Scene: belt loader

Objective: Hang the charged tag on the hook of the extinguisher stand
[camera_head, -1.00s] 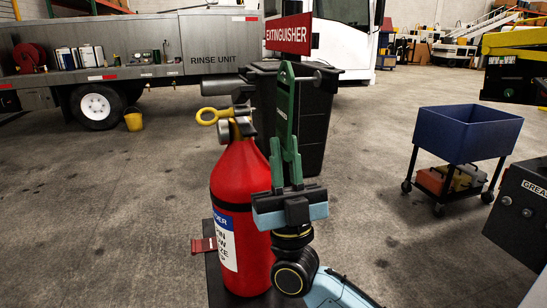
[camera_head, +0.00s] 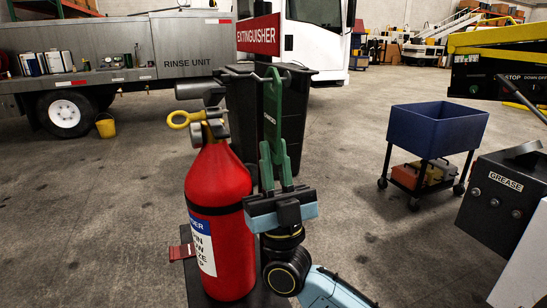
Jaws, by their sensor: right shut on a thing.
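The green charged tag (camera_head: 271,121) stands upright, its looped top just under the red extinguisher sign (camera_head: 258,36). My right gripper (camera_head: 276,163) is shut on the tag's lower part and holds it up from below. The red extinguisher (camera_head: 219,225), with a yellow ring at its top, stands on a dark base just left of my gripper. A small dark peg end (camera_head: 287,77), perhaps the hook, shows right beside the tag's top. I cannot tell whether the loop is around it or only in front. My left gripper is not in view.
A black bin (camera_head: 303,118) stands behind the tag. A blue cart (camera_head: 437,128) and a dark grease box (camera_head: 502,201) are to the right. A rinse unit truck (camera_head: 120,60) is at the back left. Floor between bin and cart is clear.

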